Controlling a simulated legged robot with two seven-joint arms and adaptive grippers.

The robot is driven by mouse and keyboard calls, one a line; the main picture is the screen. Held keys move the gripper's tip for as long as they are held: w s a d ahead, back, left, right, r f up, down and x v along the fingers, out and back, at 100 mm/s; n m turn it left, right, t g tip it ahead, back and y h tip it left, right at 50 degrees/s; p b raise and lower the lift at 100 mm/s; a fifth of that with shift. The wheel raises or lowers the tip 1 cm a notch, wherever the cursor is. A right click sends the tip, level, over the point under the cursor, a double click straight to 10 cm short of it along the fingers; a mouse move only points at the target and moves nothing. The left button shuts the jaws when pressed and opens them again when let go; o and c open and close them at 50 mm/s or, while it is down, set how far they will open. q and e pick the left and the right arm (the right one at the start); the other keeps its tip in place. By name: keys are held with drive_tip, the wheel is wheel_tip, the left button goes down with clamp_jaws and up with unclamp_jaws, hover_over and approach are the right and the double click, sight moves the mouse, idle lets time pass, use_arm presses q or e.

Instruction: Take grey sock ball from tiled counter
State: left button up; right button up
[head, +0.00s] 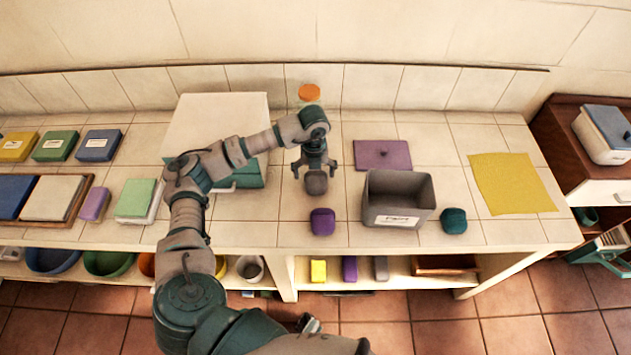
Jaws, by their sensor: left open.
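The grey sock ball (316,183) sits on the tiled counter (283,232), behind a purple sock ball. My left gripper (314,170) points down right over the grey sock ball. Its fingers are open and spread to both sides of the ball's top. I cannot tell whether the fingers touch it. My right gripper is not in view.
A purple sock ball (322,221) lies just in front. A grey bin (398,199) with a label stands to the right, with a teal sock ball (454,220) beside it. A purple lid (382,155) and a yellow cloth (511,184) lie flat. A white box (215,122) stands behind my left arm.

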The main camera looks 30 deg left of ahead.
sight(316, 177)
use_arm(q)
drive_tip(key=f, duration=0.4)
drive_tip(key=shift+d, duration=0.3)
drive_tip(key=c, duration=1.2)
drive_tip(key=shift+c, duration=0.2)
